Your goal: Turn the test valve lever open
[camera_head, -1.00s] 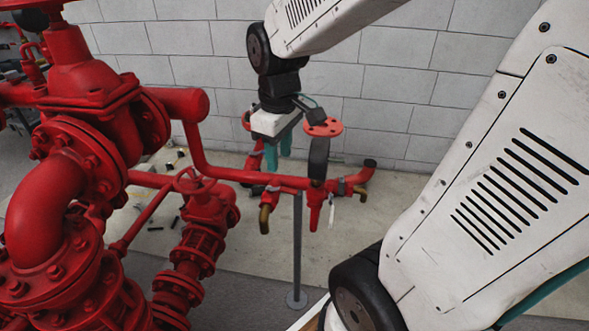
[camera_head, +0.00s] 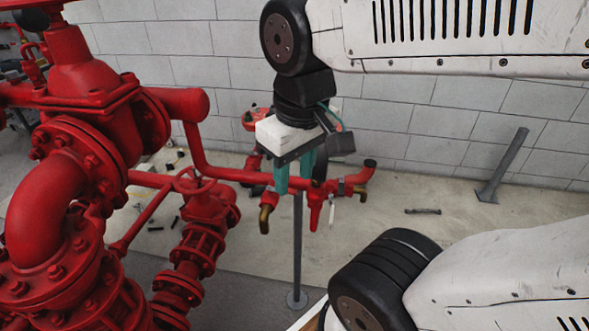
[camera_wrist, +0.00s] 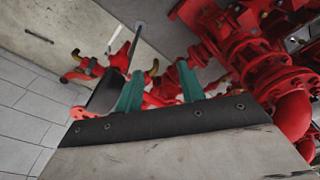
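The red test pipe (camera_head: 235,175) runs sideways at mid-height in the head view, with brass-coloured outlets (camera_head: 265,218) and a grey-collared end at the right. My gripper (camera_head: 293,188) points down at this pipe, its two teal fingers apart with nothing seen between them. The fingers overlap the pipe in the picture; contact cannot be told. In the wrist view the open gripper (camera_wrist: 160,78) has red piping beyond it. A dark flat piece (camera_wrist: 106,92) stands beside the left finger there. I cannot clearly make out the test valve lever; my gripper hides part of the pipe.
Large red flanged pipes and valves (camera_head: 75,165) fill the left. A grey post (camera_head: 297,250) stands under the test pipe. A block wall (camera_head: 410,120) closes the back. Open floor (camera_head: 450,205) lies to the right, with a tilted grey post (camera_head: 505,165) there.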

